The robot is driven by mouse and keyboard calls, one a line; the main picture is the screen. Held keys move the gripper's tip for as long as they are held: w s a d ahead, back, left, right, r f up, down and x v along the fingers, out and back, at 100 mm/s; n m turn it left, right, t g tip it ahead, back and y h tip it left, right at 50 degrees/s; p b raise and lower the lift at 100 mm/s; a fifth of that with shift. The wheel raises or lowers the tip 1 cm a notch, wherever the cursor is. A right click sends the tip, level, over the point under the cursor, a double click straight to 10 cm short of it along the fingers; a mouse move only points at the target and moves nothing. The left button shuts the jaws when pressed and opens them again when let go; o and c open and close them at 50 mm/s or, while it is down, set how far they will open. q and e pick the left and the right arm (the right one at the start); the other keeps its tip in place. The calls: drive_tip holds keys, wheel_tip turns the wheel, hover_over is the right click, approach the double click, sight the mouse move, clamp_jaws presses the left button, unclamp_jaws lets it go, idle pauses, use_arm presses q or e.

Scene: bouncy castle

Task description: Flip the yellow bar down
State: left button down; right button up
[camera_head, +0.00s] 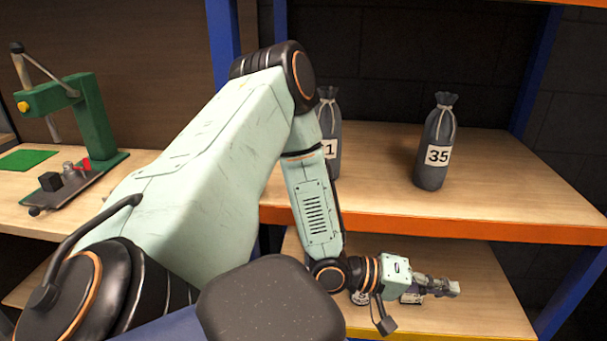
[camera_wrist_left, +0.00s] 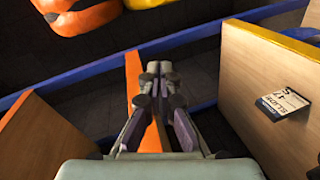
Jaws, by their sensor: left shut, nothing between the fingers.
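A yellow bar (camera_head: 430,337) shows as a thin strip along the front edge of the lower shelf, cut off by the bottom of the head view. In the left wrist view a yellow strip (camera_wrist_left: 268,35) runs along the edge of the wooden board at the right. I cannot tell whether either is a bar that turns. My left gripper (camera_head: 452,288) is shut and empty over the lower shelf, pointing right. In the left wrist view its closed fingers (camera_wrist_left: 153,68) point up past an orange edge, apart from the yellow strip.
The upper shelf (camera_head: 510,185) with an orange front edge holds two grey bags, one marked 35 (camera_head: 436,145). Blue posts (camera_head: 540,70) flank the shelves. A green press (camera_head: 90,115) stands on a bench at the left. A white label (camera_wrist_left: 283,104) shows in the wrist view.

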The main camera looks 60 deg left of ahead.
use_arm(q)
wheel_tip(320, 180, up, 11)
drive_tip(key=a+n+t+p, duration=0.1)
drive_tip(key=a+t+p, duration=0.1)
drive_tip(key=p, duration=0.2)
drive_tip(key=shift+s+a+h, duration=0.4)
use_arm(e)
wheel_tip(320, 180, up, 6)
drive_tip(key=shift+f, duration=0.1)
use_arm(q)
drive_tip(key=shift+f, duration=0.15)
drive_tip(key=shift+s+a, duration=0.1)
